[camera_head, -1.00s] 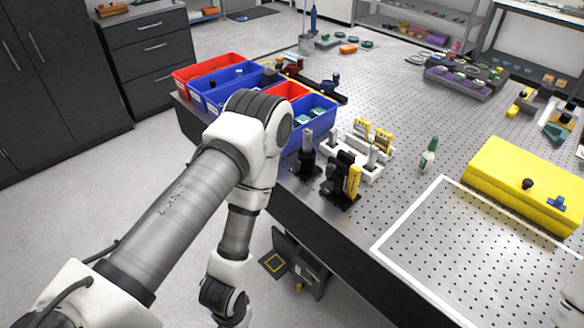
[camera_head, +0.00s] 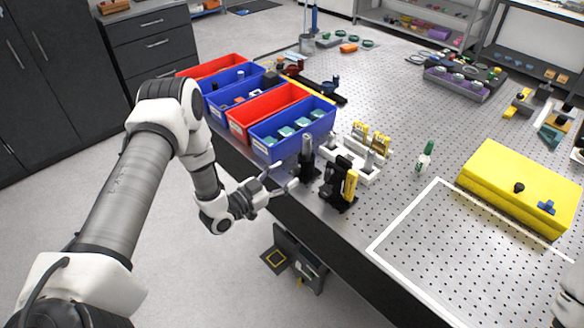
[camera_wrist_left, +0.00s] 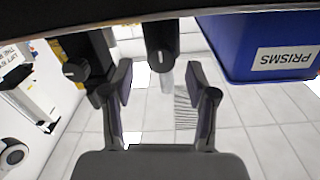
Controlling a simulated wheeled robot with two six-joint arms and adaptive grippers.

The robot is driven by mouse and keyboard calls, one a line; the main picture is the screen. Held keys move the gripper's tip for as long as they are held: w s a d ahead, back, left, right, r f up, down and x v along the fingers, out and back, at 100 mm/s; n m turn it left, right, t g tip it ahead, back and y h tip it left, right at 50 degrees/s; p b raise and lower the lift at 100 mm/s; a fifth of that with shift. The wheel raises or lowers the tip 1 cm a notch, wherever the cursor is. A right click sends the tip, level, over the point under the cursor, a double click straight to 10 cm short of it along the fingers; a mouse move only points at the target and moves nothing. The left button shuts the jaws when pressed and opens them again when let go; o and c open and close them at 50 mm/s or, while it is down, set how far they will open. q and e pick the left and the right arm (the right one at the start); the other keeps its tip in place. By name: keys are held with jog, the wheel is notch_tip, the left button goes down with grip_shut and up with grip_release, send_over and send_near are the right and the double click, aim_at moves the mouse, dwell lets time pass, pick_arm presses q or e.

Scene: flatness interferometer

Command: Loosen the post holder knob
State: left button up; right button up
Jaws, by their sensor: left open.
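A black post holder (camera_head: 306,166) with a silver post stands near the table's left edge, in front of the blue bins. In the left wrist view its dark knob (camera_wrist_left: 159,57) sits on the black holder body (camera_wrist_left: 158,30), beyond and between the fingertips. My left gripper (camera_head: 283,178) is open beside the holder, its fingers pointing at it from the table's edge. In the left wrist view the open fingers (camera_wrist_left: 161,84) are apart with nothing between them. Contact with the knob does not show. My right gripper is out of view.
A black and yellow mount (camera_head: 338,184) with its own knob (camera_wrist_left: 75,70) stands close beside the holder. A blue bin labelled PRISMS (camera_wrist_left: 262,45) flanks the other side. A white rack (camera_head: 350,160) stands behind. A yellow case (camera_head: 515,180) lies at right.

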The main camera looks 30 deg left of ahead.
aim_at(292, 171)
pick_arm(q)
jog(key=x, duration=0.3)
jog(key=shift+a, duration=0.15)
grip_shut()
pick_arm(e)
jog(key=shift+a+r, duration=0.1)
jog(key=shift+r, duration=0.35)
